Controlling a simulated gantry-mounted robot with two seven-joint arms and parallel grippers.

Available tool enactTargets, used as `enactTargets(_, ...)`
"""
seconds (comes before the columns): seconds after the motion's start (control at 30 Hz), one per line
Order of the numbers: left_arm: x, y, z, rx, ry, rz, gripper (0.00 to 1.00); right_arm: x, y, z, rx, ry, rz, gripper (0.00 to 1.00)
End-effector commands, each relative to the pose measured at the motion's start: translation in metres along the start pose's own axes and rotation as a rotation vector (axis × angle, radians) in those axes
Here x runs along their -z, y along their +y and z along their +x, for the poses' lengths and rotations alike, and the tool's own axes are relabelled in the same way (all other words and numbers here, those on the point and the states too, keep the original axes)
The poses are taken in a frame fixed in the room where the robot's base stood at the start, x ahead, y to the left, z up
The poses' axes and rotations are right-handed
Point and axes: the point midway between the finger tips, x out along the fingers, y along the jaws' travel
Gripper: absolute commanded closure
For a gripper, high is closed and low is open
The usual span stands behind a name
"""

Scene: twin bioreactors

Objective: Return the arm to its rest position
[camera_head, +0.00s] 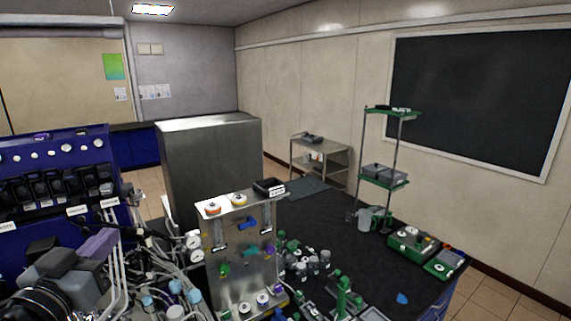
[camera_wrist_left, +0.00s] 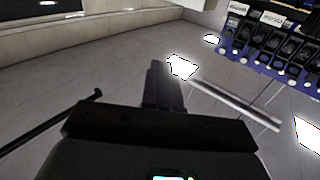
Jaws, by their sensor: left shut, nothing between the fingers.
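My left gripper (camera_head: 98,245) is at the lower left of the head view, in front of the blue instrument tower (camera_head: 60,140). Its arm comes in from the lower left corner. In the left wrist view its dark fingers (camera_wrist_left: 163,85) are together and empty, with only wall and ceiling beyond them. That view is turned over, with ceiling lights low in the picture and the tower (camera_wrist_left: 270,45) at the upper right. My right gripper is not in either view.
Tubing and bottles (camera_head: 175,290) crowd the space right of my left gripper. A metal panel with fittings (camera_head: 235,250) stands on the black bench (camera_head: 320,215). A steel cabinet (camera_head: 210,160) is behind. A green-shelved stand (camera_head: 385,180) is farther right.

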Motion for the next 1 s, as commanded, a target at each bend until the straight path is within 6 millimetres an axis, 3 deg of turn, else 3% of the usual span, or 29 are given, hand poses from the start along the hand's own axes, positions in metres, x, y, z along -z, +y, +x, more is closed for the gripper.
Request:
enactTargets(0.13,-0.06,0.019,0.002,-0.038,-0.13,-0.04,1.0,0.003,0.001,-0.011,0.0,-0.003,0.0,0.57)
enactTargets(0.27,-0.129,0.044,-0.009,-0.069,-0.278,-0.117,1.0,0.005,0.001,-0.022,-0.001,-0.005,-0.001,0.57)
enactTargets(0.4,-0.212,0.072,-0.044,-0.068,-0.47,-0.218,1.0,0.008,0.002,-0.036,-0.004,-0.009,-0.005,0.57)
enactTargets(0.47,-0.244,0.082,-0.065,-0.058,-0.551,-0.248,1.0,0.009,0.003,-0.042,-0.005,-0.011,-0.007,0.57)
enactTargets(0.6,-0.306,0.101,-0.123,-0.02,-0.743,-0.289,1.0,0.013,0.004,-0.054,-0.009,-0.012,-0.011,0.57)
enactTargets(0.8,-0.357,0.115,-0.206,0.029,-0.984,-0.282,1.0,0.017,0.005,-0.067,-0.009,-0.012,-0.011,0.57)
enactTargets(0.9,-0.372,0.119,-0.245,0.038,-1.102,-0.255,1.0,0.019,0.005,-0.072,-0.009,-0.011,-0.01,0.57)
enactTargets(1.0,-0.377,0.119,-0.267,0.027,-1.179,-0.208,1.0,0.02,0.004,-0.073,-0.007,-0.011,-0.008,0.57)
